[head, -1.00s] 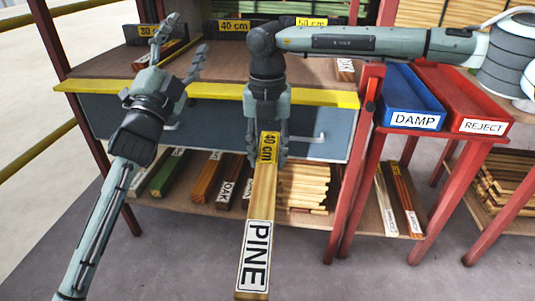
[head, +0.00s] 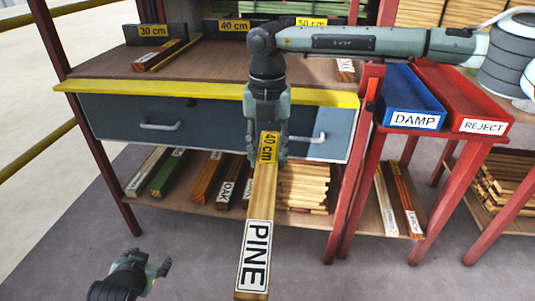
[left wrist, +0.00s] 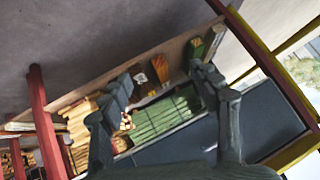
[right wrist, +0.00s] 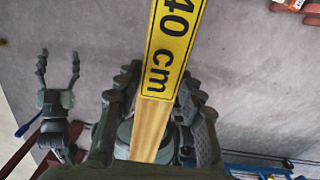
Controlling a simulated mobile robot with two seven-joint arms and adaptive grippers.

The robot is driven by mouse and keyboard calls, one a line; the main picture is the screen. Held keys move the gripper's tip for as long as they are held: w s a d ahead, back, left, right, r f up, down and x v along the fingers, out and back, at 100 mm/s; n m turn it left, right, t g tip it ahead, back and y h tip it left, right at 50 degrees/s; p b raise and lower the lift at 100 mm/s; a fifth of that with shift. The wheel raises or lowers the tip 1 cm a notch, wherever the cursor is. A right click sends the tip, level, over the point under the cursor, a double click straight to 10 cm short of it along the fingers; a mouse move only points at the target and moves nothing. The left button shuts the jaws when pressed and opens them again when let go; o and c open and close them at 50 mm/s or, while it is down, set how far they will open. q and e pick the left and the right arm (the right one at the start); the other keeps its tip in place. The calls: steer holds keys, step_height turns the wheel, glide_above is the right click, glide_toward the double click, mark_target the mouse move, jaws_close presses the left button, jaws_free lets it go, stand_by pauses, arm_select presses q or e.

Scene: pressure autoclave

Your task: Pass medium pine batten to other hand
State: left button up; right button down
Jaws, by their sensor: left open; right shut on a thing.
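The medium pine batten (head: 259,215) is a pale wooden bar with a yellow "40 cm" label and a white "PINE" label. It points toward me and down in the head view. My right gripper (head: 267,150) is shut on its far end, by the yellow label; the batten also shows between the fingers in the right wrist view (right wrist: 152,125). My left gripper (head: 155,268) is low at the bottom left of the head view, apart from the batten, open and empty. It also shows with spread fingers at the left of the right wrist view (right wrist: 58,75).
A workbench (head: 210,70) with a yellow front edge and drawers stands behind the batten. Its lower shelf holds several battens. A blue DAMP tray (head: 410,95) and a red REJECT tray (head: 462,97) stand at right. The floor (head: 180,235) around my left gripper is clear.

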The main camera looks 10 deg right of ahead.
arm_select(q)
steer(key=s+a+f+n+g, duration=0.1)
steer(key=s+f+g, duration=0.2)
steer(key=s, duration=0.7)
steer(key=s+a+f+n+g, duration=0.1)
steer(key=s+f+g, duration=0.2)
steer(key=s+f, duration=0.5)
steer(key=shift+s+a+f, duration=0.2)
steer(key=shift+s+f, duration=0.05)
steer(key=shift+s, duration=0.85)
